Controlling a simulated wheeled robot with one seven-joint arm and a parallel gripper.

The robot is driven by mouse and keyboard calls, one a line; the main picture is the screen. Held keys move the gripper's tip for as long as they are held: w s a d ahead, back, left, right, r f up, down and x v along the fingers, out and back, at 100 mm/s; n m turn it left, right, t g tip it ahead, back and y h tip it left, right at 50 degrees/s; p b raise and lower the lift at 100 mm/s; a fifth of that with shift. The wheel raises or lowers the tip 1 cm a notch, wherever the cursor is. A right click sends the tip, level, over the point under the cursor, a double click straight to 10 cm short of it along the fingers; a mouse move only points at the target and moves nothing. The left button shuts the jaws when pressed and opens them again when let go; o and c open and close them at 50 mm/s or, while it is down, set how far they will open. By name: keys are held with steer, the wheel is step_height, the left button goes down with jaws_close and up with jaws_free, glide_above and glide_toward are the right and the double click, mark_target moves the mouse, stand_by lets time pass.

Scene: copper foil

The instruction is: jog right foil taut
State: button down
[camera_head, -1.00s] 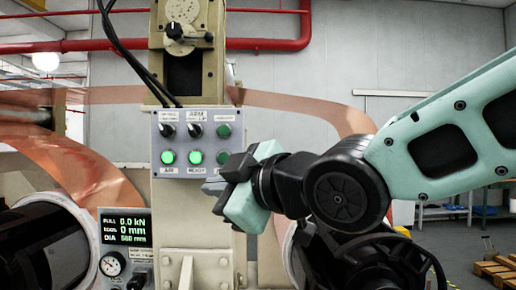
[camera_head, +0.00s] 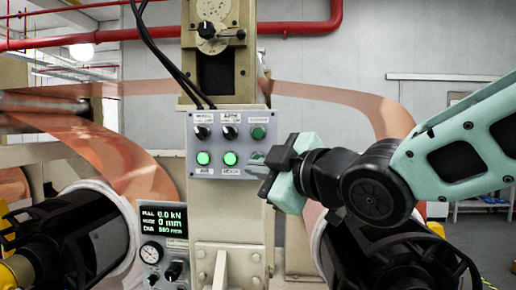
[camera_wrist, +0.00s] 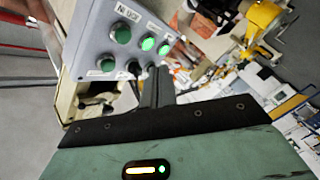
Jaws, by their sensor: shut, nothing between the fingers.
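The grey control panel (camera_head: 228,146) has black selector switches and a green button (camera_head: 258,133) on top, and two lit green lamps (camera_head: 203,158) below. My gripper (camera_head: 262,170) is shut and empty at the panel's lower right corner, covering most of the lower right button. Contact cannot be told. In the wrist view the shut fingers (camera_wrist: 156,88) lie just in front of the panel (camera_wrist: 92,42). The right copper foil (camera_head: 345,99) runs from the column and curves down slackly behind my arm. The left foil (camera_head: 125,163) hangs in a curve too.
Black cables (camera_head: 160,60) hang in front of the column above the panel. A black roll shaft (camera_head: 60,245) stands at lower left.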

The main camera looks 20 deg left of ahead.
steer(key=shift+w+a+p, duration=0.2)
steer(key=shift+w+p, duration=0.15)
steer(key=shift+w, duration=0.45)
steer(key=shift+w+a+p, duration=0.15)
steer(key=shift+w+p, duration=0.15)
steer(key=shift+w, duration=0.5)
steer(key=shift+w+a+p, duration=0.2)
steer(key=shift+w+p, duration=0.15)
steer(key=shift+w, duration=0.45)
steer(key=shift+w+a, duration=0.1)
steer(key=shift+w, duration=0.3)
steer(key=shift+w+a, duration=0.1)
steer(key=shift+w, duration=0.35)
stand_by(3.0)
stand_by(1.1)
steer(key=shift+s+d+b, duration=0.2)
steer(key=shift+s+b, duration=0.55)
steer(key=shift+s, duration=0.1)
